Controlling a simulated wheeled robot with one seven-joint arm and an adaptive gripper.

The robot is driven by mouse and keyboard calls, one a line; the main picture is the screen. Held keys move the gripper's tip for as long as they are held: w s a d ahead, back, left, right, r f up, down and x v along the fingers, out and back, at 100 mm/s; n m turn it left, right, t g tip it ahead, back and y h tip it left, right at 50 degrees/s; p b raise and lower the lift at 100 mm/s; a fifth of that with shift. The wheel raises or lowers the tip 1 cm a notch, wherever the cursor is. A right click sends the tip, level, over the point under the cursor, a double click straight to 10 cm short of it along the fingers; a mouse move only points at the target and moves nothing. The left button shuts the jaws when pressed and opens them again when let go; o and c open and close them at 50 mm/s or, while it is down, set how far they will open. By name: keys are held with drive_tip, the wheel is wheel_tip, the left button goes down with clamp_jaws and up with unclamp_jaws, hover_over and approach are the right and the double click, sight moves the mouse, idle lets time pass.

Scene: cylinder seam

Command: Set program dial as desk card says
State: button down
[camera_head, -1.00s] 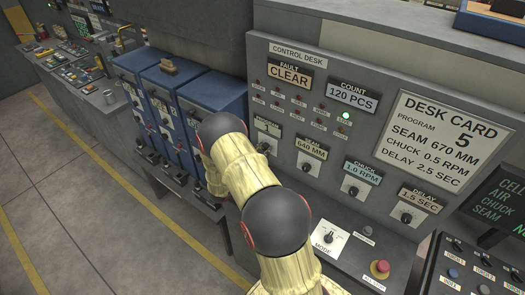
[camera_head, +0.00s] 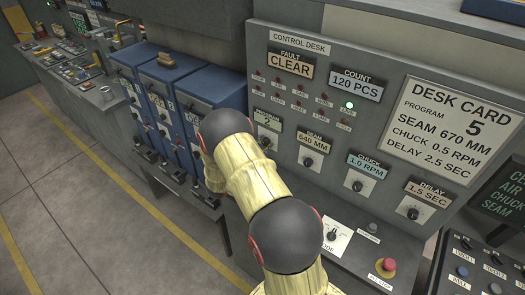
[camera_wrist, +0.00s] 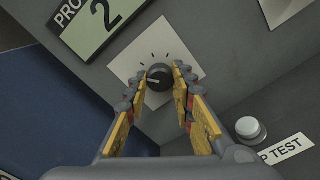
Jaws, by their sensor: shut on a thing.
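The program dial (camera_wrist: 159,76) is a black round knob on a pale square plate with tick marks, seen in the wrist view. My gripper (camera_wrist: 160,82) is shut on it, one finger on each side. The program display above reads 2 in the wrist view (camera_wrist: 88,32) and in the head view (camera_head: 267,121). The desk card (camera_head: 455,128) reads program 5, seam 670 mm, chuck 0.5 rpm, delay 2.5 sec.
The seam dial (camera_head: 309,161) shows 640 mm, the chuck dial (camera_head: 357,186) 1.0 rpm and the delay dial (camera_head: 413,213) 1.5 sec. A mode switch (camera_head: 332,235) and a red stop button (camera_head: 388,266) sit below. Blue cabinets (camera_head: 167,85) stand left.

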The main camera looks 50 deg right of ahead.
drive_tip(key=m+b, duration=1.6)
drive_tip(key=b, duration=0.7)
drive_tip(key=shift+f+m, duration=0.1)
drive_tip(key=shift+m, duration=0.3)
drive_tip(key=shift+m+b, duration=0.3)
drive_tip(key=shift+m, duration=1)
drive_tip(key=c, duration=1.6)
unclamp_jaws()
drive_tip(key=shift+o, duration=0.5)
